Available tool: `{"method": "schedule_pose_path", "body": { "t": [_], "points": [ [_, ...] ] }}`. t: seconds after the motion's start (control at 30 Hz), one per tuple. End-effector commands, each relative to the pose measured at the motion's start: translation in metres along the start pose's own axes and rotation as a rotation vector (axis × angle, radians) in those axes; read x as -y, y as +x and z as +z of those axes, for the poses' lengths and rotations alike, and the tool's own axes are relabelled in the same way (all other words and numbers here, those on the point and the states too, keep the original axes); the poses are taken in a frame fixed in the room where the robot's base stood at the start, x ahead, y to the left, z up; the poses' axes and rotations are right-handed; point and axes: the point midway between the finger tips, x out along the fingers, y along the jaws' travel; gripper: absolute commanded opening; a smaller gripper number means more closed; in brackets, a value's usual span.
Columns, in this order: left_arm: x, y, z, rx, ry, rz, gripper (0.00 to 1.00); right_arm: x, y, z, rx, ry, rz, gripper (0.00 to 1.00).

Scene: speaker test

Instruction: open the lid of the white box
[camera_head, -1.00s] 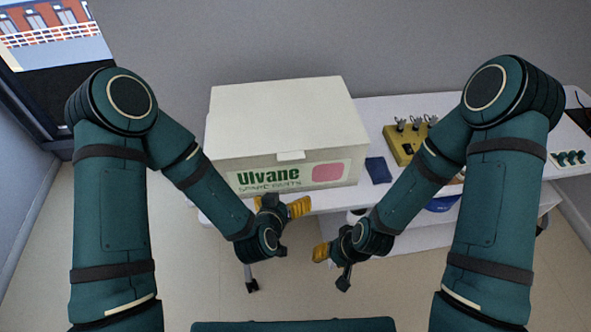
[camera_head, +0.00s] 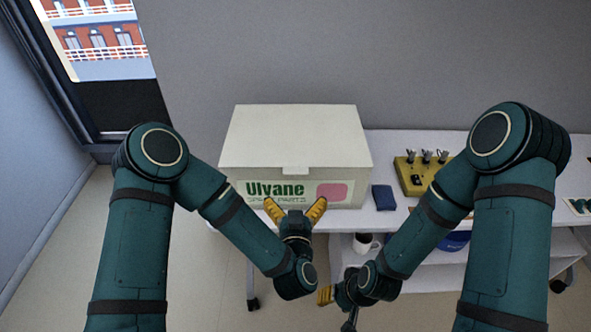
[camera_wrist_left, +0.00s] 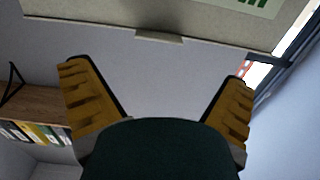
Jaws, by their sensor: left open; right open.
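The white box (camera_head: 290,135) stands on the white table with its lid shut. Its front has an "Ulvane" label and a pink patch. A small tab (camera_head: 295,170) sits at the middle of the lid's front edge; the tab also shows in the left wrist view (camera_wrist_left: 158,37). My left gripper (camera_head: 295,204) is open and empty, its yellow fingers spread toward the box front, below the tab. In the left wrist view the open fingers (camera_wrist_left: 157,76) lie either side of the tab's line, apart from it. My right gripper (camera_head: 335,296) is low, in front of the table, partly hidden by its own wrist.
Right of the box on the table (camera_head: 345,218) are a dark blue item (camera_head: 384,197) and a yellow block with switches (camera_head: 415,174). A white mug (camera_head: 364,243) and a blue bowl (camera_head: 455,241) are on the lower shelf. A wall is close behind the box.

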Motion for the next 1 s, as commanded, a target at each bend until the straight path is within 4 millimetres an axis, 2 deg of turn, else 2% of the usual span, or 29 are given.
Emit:
{"method": "schedule_pose_path", "body": {
  "t": [0.3, 0.5, 0.7, 0.97, 1.0],
  "points": [
    [0.000, 0.063, 0.001, -0.003, -0.002, -0.002, 1.00, -0.002, 0.005, 0.000, -0.001, 0.000, 0.000, 0.47],
    [-0.001, 0.090, 0.001, -0.002, -0.002, 0.001, 1.00, -0.003, 0.007, 0.000, -0.002, 0.000, 0.000, 0.47],
    [-0.001, 0.102, 0.001, 0.000, -0.001, 0.002, 1.00, -0.003, 0.007, -0.001, -0.003, 0.000, 0.000, 0.47],
    [-0.001, 0.102, 0.000, -0.001, -0.001, 0.002, 1.00, -0.003, 0.007, -0.001, -0.003, 0.000, 0.000, 0.47],
    [-0.001, 0.102, 0.000, -0.001, -0.001, 0.002, 0.89, -0.003, 0.007, -0.001, -0.003, 0.000, 0.000, 0.47]
  ]
}}
